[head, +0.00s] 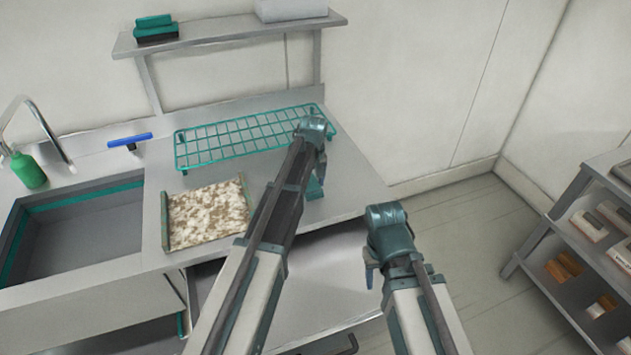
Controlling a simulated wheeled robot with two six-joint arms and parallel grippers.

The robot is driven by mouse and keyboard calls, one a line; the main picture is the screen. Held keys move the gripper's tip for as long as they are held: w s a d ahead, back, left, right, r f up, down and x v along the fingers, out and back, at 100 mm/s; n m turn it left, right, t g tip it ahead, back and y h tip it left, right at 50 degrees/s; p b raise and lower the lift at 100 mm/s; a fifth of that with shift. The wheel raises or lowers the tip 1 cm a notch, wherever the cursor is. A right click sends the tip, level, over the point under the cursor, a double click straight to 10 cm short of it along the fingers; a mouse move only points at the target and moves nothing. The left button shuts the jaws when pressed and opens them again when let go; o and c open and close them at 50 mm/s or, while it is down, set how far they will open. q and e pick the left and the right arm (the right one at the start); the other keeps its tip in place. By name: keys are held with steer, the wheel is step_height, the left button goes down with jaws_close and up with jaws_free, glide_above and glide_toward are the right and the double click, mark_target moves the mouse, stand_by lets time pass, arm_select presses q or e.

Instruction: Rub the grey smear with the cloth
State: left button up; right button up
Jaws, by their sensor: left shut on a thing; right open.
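My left gripper (319,172) points down over the right part of the steel counter (350,185). It is shut on a small teal piece (314,189), which I take to be the cloth; it is mostly hidden by the gripper and arm. Whether it touches the counter I cannot tell. I cannot make out the grey smear; my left arm covers part of the counter. My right gripper (370,277) is open and empty, in front of the counter's right end.
A teal wire rack (230,140) stands at the back of the counter. A mottled board with green side edges (205,213) lies left of my arm. The sink (75,235), green bottle (28,170) and blue-handled tool (130,140) are further left. A stocked shelf (590,230) stands right.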

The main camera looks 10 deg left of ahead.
arm_select(q)
steer(key=shift+s+a, duration=0.45)
steer(key=shift+a, duration=0.2)
steer(key=shift+s+a+f, duration=0.1)
steer(key=shift+s+a, duration=0.4)
steer(key=shift+a, duration=0.2)
steer(key=shift+s+a, duration=0.5)
steer(key=shift+a, duration=0.15)
steer(key=shift+w+a+r+p, duration=0.1)
steer(key=shift+a+r+p, duration=0.05)
steer(key=shift+r+p, duration=0.45)
step_height(320, 180, up, 5)
steer(key=p, duration=0.4)
steer(key=shift+f, duration=0.1)
steer(key=shift+p, duration=0.4)
